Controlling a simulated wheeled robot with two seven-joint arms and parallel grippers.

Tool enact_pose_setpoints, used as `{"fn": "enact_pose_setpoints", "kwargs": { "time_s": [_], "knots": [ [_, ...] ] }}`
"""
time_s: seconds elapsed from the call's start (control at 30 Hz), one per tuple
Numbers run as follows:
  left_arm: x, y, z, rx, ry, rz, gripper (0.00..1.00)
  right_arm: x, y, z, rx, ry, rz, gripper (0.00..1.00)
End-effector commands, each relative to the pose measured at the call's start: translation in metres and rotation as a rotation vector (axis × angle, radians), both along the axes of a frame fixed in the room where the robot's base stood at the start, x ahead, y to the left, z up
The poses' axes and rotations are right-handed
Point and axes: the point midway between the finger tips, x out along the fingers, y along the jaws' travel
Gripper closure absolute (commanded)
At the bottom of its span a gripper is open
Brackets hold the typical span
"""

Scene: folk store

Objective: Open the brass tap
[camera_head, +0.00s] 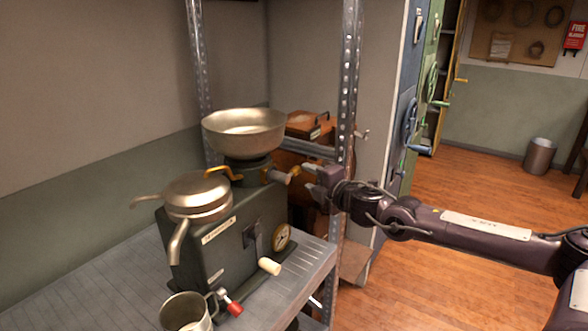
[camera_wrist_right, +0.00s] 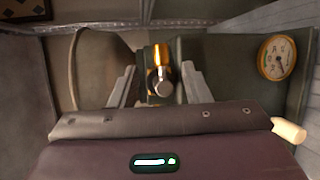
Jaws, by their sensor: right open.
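The brass tap sits on the green machine, just below the wide metal bowl (camera_head: 245,130); its curved brass lever (camera_head: 221,171) shows to the left of the tap's neck. The brass part also shows in the right wrist view (camera_wrist_right: 160,54), upright above a round silver end (camera_wrist_right: 160,84). My right gripper (camera_head: 309,181) is open, at the right of the tap and pointing at it. In the right wrist view its two fingers (camera_wrist_right: 159,88) stand apart on either side of the tap, with no clear contact. My left gripper is not in view.
The machine (camera_head: 215,250) stands on a grey metal shelf (camera_head: 115,277) and has a gauge (camera_head: 281,238), a crank with a pale handle (camera_head: 269,266) and spouts. A metal mug (camera_head: 186,312) stands in front. A perforated shelf post (camera_head: 349,85) rises close behind my right gripper.

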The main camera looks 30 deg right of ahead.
Motion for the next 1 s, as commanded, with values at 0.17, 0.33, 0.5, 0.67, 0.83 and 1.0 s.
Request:
{"fn": "enact_pose_setpoints", "kwargs": {
  "time_s": [0.17,0.33,0.5,0.67,0.83,1.0],
  "knots": [
    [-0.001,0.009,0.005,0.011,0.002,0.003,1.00,0.017,0.000,-0.001,0.010,-0.003,-0.003,0.57],
    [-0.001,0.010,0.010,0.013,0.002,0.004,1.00,0.041,-0.001,-0.004,0.011,-0.002,-0.002,0.57],
    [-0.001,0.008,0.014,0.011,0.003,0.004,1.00,0.061,-0.001,-0.007,0.008,-0.001,-0.003,0.57],
    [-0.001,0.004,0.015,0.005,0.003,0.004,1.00,0.072,0.000,-0.010,0.006,0.000,-0.001,0.57],
    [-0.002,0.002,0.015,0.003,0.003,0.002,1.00,0.075,0.000,-0.011,0.004,0.001,-0.001,0.57],
    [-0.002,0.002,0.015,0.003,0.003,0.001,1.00,0.074,-0.001,-0.011,0.004,0.002,-0.001,0.59]
  ]
}}
